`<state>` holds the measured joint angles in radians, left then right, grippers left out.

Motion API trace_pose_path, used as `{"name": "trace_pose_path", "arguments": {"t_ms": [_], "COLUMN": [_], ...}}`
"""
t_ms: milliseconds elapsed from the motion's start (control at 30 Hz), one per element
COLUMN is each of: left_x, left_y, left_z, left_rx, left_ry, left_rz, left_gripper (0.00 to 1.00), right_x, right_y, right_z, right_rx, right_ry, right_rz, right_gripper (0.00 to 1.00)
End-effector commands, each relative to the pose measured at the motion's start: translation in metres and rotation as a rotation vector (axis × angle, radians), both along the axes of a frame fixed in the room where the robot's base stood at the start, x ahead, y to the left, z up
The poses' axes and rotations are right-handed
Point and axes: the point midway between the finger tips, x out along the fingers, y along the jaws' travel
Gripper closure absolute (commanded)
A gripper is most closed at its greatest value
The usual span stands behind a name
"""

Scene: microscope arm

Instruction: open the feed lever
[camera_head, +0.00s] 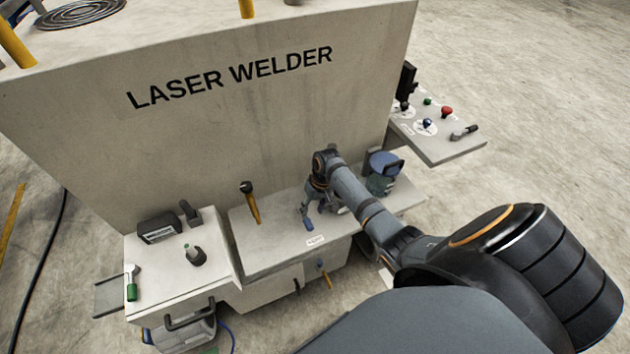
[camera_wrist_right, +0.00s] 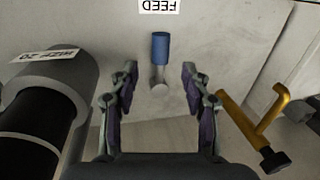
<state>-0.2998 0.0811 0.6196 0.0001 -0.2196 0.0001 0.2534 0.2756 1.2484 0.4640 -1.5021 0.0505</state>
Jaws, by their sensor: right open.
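The feed lever (camera_head: 308,224) is a short lever with a blue grip on the light ledge at the front of the machine. In the right wrist view the blue lever (camera_wrist_right: 160,48) points toward an upside-down FEED label (camera_wrist_right: 159,6), with a grey round pivot at its near end. My right gripper (camera_head: 320,204) is open above the ledge, close to the lever. In the right wrist view its two fingers (camera_wrist_right: 160,76) stand either side of the lever's line, with a gap on both sides. No contact shows. My left gripper is not in view.
A yellow lever with a black knob (camera_head: 250,202) stands left of my right gripper; a yellow handle (camera_wrist_right: 268,118) shows right in the wrist view. A grey and black cylinder (camera_wrist_right: 45,105) is close on the left there. The LASER WELDER panel (camera_head: 230,120) rises behind.

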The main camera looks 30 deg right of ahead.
Motion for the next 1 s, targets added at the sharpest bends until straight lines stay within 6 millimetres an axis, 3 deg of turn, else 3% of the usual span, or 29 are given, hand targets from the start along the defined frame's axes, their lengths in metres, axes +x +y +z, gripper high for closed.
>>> {"name": "trace_pose_path", "arguments": {"t_ms": [100, 300, 867, 1000], "left_x": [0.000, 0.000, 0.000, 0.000], "left_y": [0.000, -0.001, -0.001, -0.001], "left_z": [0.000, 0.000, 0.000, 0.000], "left_rx": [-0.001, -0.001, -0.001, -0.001], "left_ry": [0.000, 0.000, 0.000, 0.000], "left_rz": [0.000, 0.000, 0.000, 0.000], "left_gripper": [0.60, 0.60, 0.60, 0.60], "right_x": [-0.001, -0.002, -0.003, -0.027], "right_y": [-0.006, -0.009, -0.009, 0.006], "right_z": [0.024, 0.045, 0.047, 0.041], "right_rx": [-0.002, -0.001, -0.002, -0.046], "right_ry": [-0.002, 0.001, 0.001, -0.028], "right_rz": [0.001, 0.000, 0.002, 0.056], "right_gripper": [0.52, 0.52, 0.52, 0.52]}}
